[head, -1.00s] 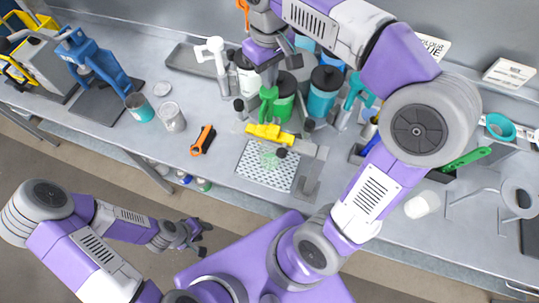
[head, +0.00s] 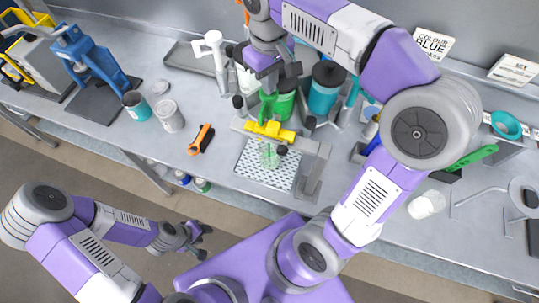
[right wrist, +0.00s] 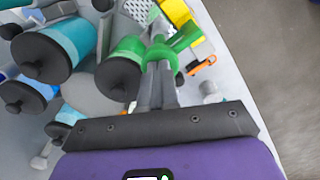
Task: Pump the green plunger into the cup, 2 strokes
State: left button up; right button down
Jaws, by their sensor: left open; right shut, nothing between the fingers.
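The clear cup (head: 268,156) stands on the perforated plate under the yellow block, with a thin green streak and green tint inside. My left gripper (head: 204,240) is open and empty, off the bench's front edge.
A teal drum (head: 323,96) stands right of the green one. A grey bracket (head: 317,165) flanks the plate. An orange-and-black tool (head: 202,139) and two tins (head: 168,116) lie to the left. A white cup (head: 426,204) is at the right. The bench front left is clear.

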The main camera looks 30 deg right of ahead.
jog(key=shift+f, duration=0.45)
jog(key=shift+r, duration=0.2)
jog(key=shift+r+p, duration=2.1)
jog(key=shift+r, duration=0.1)
jog(key=shift+r, duration=0.1)
jog(key=shift+r+p, duration=1.9)
jog(key=shift+r, duration=1)
